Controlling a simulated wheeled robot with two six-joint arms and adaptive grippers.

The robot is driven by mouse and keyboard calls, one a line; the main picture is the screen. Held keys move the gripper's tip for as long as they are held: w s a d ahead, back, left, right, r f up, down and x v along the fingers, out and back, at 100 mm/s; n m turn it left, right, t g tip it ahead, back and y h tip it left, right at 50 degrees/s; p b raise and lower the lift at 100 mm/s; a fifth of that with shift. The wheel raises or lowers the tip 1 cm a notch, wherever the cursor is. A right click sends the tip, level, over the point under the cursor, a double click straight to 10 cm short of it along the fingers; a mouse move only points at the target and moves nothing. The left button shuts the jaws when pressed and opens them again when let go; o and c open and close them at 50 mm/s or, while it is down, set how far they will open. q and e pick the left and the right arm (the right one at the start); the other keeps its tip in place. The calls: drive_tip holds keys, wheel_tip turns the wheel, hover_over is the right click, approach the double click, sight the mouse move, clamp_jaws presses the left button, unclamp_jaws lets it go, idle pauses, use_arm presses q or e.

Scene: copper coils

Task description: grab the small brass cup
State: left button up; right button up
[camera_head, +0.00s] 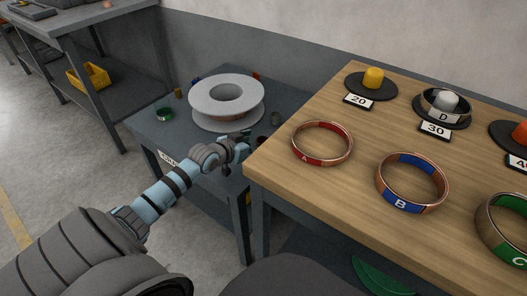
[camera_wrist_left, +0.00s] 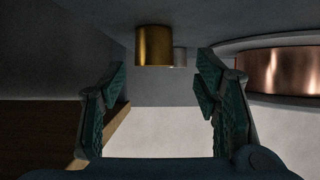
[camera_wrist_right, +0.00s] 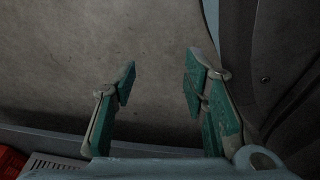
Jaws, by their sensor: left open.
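The small brass cup (camera_wrist_left: 154,46) is in the left wrist view, just beyond and between the fingertips. That view looks upside down, with the grey table at the top. In the head view a small brownish cup (camera_head: 262,142), apparently the same one, stands at the grey side table's right edge, partly hidden. My left gripper (camera_head: 240,143) is open just left of it, and nothing is between its fingers (camera_wrist_left: 160,85). My right gripper (camera_wrist_right: 160,80) is open and empty, outside the head view.
A small grey cylinder (camera_head: 275,118) stands behind the cup. A large white spool (camera_head: 227,94) with copper stands close by on the grey table (camera_head: 150,128). The wooden table (camera_head: 270,160) with coil rings (camera_head: 322,160) rises close on the right. Another small brassy cylinder (camera_head: 178,93) stands far left.

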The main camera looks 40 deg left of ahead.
sight(262, 141)
use_arm(q)
drive_tip(key=b+x, duration=0.1)
drive_tip(key=x, duration=0.1)
drive_tip(key=b+x, duration=0.1)
drive_tip(key=x, duration=0.1)
drive_tip(key=shift+d+f+b, duration=0.2)
drive_tip(key=shift+d+b, duration=0.05)
drive_tip(key=shift+b, duration=0.15)
drive_tip(key=shift+w, duration=0.15)
drive_tip(key=shift+r, duration=0.15)
drive_tip(key=shift+c, duration=0.5)
drive_tip(key=c, duration=1)
use_arm(e)
drive_tip(key=shift+m+t, duration=0.3)
drive_tip(key=shift+t, duration=0.2)
drive_tip(key=w, duration=0.1)
drive_tip(key=w+a, duration=0.1)
drive_tip(key=w, duration=0.1)
drive_tip(key=w+a+f, duration=0.1)
drive_tip(key=shift+w+a, duration=0.1)
drive_tip(key=shift+w, duration=0.25)
